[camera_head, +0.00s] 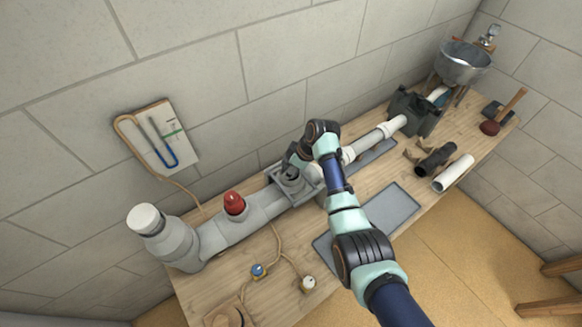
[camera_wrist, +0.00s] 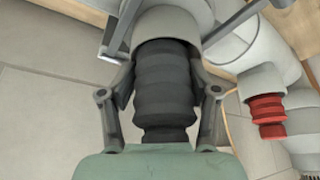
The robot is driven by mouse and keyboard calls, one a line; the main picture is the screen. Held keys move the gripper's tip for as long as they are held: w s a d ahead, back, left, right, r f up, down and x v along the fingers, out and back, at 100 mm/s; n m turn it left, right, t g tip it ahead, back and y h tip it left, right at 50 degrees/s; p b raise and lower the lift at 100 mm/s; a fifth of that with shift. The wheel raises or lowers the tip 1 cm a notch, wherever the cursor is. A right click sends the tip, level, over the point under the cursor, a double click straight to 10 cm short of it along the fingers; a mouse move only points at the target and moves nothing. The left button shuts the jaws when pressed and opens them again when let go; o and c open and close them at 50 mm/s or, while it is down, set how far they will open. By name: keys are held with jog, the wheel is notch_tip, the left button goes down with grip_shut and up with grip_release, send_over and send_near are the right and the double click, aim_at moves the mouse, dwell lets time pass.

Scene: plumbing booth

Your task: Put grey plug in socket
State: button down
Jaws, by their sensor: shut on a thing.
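The grey plug (camera_wrist: 166,92) is a dark, ribbed piece between my fingers in the wrist view. Its far end meets a light grey round collar, which looks like the socket (camera_wrist: 168,22) on the pipe. I cannot tell how deep the plug sits in it. My gripper (camera_wrist: 165,65) is shut on the plug, with one finger on each side. In the head view my gripper (camera_head: 291,174) is at the middle of the grey pipe (camera_head: 250,215), and my wrist hides most of the plug and socket there.
A red plug (camera_head: 234,203) sits in the pipe's left branch, also visible in the wrist view (camera_wrist: 266,112). Corded blue (camera_head: 258,270) and white (camera_head: 308,283) pieces lie in front. A grey mat (camera_head: 395,207), loose black (camera_head: 435,160) and white (camera_head: 453,173) tubes lie right.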

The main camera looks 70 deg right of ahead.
jog(key=f, duration=0.2)
jog(key=shift+s+a+f, duration=0.35)
jog(key=shift+a, duration=0.05)
jog(key=c, duration=0.6)
grip_release()
jog(key=o, duration=0.4)
jog(key=shift+w+d+r, duration=0.2)
jog(key=shift+w+d, duration=0.05)
jog(key=shift+d, duration=0.1)
jog(key=shift+o, duration=0.2)
jog(key=shift+s+a+r, duration=0.1)
jog(key=shift+r, duration=0.35)
jog(key=d+v, duration=0.1)
jog(key=v, duration=1.1)
jog(key=shift+w+r, duration=0.35)
